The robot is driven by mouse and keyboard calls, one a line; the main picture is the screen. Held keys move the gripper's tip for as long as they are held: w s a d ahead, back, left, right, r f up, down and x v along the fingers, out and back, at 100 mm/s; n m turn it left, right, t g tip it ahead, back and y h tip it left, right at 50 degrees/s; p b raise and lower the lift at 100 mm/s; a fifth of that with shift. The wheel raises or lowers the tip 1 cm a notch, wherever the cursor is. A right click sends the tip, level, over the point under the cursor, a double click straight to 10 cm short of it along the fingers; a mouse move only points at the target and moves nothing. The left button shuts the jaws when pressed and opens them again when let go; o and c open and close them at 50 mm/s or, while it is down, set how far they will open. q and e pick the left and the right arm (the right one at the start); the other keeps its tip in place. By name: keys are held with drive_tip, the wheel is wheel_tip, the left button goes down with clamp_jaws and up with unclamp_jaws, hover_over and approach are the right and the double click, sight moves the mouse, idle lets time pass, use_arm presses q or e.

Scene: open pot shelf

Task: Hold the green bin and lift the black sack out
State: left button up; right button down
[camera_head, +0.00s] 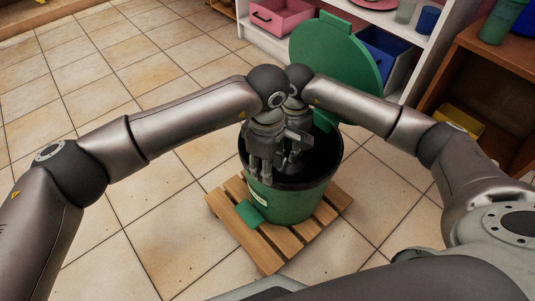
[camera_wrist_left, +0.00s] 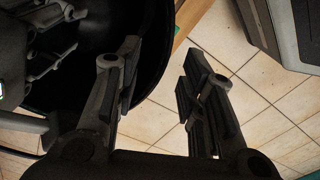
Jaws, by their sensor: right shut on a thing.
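The green bin (camera_head: 285,207) stands upright on a wooden pallet, with its round green lid (camera_head: 335,52) raised behind it. The black sack (camera_head: 322,163) lines the bin; its dark inside shows in the left wrist view (camera_wrist_left: 150,30). My left gripper (camera_head: 261,172) is at the bin's near-left rim, fingers pointing down. In the left wrist view its fingers (camera_wrist_left: 155,90) are apart, with a gap between them; whether the rim lies between them is unclear. My right gripper (camera_head: 297,155) is inside the mouth, shut on the black sack; the grasp itself is mostly hidden. It also shows in the left wrist view (camera_wrist_left: 45,40).
The slatted pallet (camera_head: 258,250) sits on a tiled floor, which is clear to the left. A white shelf (camera_head: 420,60) with a pink box (camera_head: 280,17) and a blue box (camera_head: 385,55) stands behind. A brown shelf (camera_head: 462,70) stands at right, close to my right arm.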

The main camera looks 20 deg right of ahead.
use_arm(q)
hover_over(267, 198)
wheel_tip(267, 198, down, 8)
drive_tip(key=shift+r, duration=0.2)
use_arm(e)
drive_tip(key=shift+r, duration=0.15)
use_arm(q)
drive_tip(key=shift+d, duration=0.1)
clamp_jaws()
idle(0.3)
use_arm(e)
drive_tip(key=shift+w+r, duration=0.1)
idle(0.9)
